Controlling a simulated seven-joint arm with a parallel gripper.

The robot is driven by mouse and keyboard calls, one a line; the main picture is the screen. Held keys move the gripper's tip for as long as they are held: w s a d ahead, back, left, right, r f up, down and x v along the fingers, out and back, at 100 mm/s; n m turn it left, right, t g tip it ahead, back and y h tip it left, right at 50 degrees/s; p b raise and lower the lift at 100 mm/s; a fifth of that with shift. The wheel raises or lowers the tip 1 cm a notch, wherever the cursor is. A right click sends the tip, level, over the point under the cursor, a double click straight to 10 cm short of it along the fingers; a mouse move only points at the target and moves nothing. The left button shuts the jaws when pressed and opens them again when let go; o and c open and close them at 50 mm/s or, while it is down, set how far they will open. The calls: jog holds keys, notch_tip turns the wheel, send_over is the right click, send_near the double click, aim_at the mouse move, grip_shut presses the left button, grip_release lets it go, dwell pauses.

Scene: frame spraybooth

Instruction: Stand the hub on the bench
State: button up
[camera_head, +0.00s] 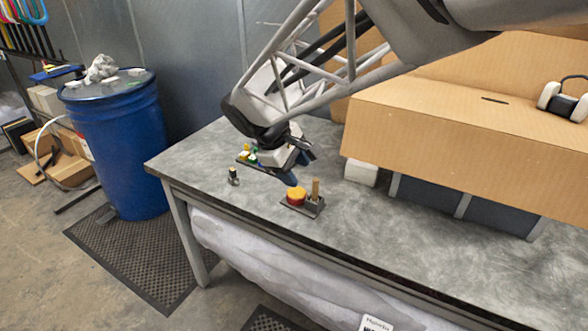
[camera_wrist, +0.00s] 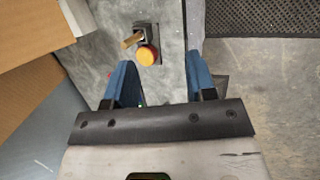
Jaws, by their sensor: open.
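A round piece with a yellow top and red side (camera_head: 296,196) sits on a dark base (camera_head: 313,208) beside an upright wooden peg (camera_head: 315,189), near the bench's front edge. It also shows in the wrist view (camera_wrist: 147,55), between the fingertips in the picture. A small dark piece with a pale top (camera_head: 233,176) stands alone on the grey bench (camera_head: 400,222) to the left. I cannot tell for sure which piece is the hub. My gripper (camera_head: 298,166) is open and empty above the bench, its blue fingers apart, above and behind the base.
A second holder with green and yellow pieces (camera_head: 247,156) is partly hidden behind my gripper. A large cardboard piece (camera_head: 450,120) and a white block (camera_head: 361,173) stand to the right. A blue barrel (camera_head: 117,140) stands left of the bench. The bench's front strip is clear.

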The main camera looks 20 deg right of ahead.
jog(key=s+d+m+t+y, duration=0.2)
jog(key=s+m+y, duration=0.3)
jog(key=s, duration=1.5)
jog(key=shift+s+d+r+m, duration=0.15)
jog(key=shift+d+m, duration=0.05)
jog(key=shift+m, duration=1.7)
